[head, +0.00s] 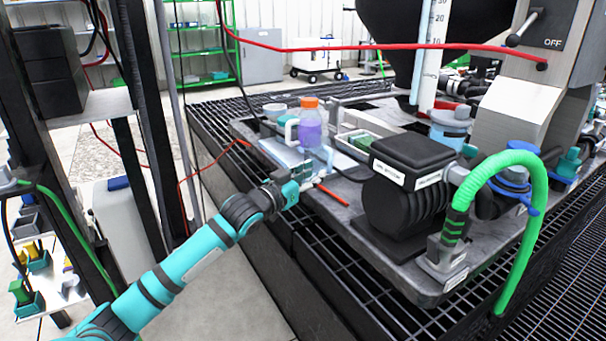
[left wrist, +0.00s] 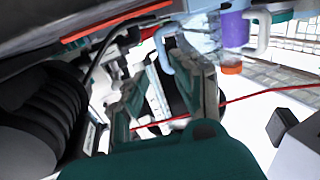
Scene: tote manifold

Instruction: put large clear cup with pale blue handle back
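A clear cup (left wrist: 203,38) with a pale blue handle (left wrist: 165,52) shows at the top of the left wrist view. In the head view the clear cup (head: 322,157) is faint and partly hidden, just beyond my left gripper (head: 298,178) at the tray's near edge. In the left wrist view my left gripper (left wrist: 165,85) has its two fingers apart, with the handle near the gap between the fingertips. I cannot tell whether a finger touches it. My right gripper is not in view.
A purple bottle with an orange cap (head: 310,125) stands close behind the cup. A white-handled cup (head: 287,125) is beside it. A black ribbed motor (head: 410,185) and green hose (head: 535,200) stand to the right. An orange stick (head: 332,195) lies at the tray edge.

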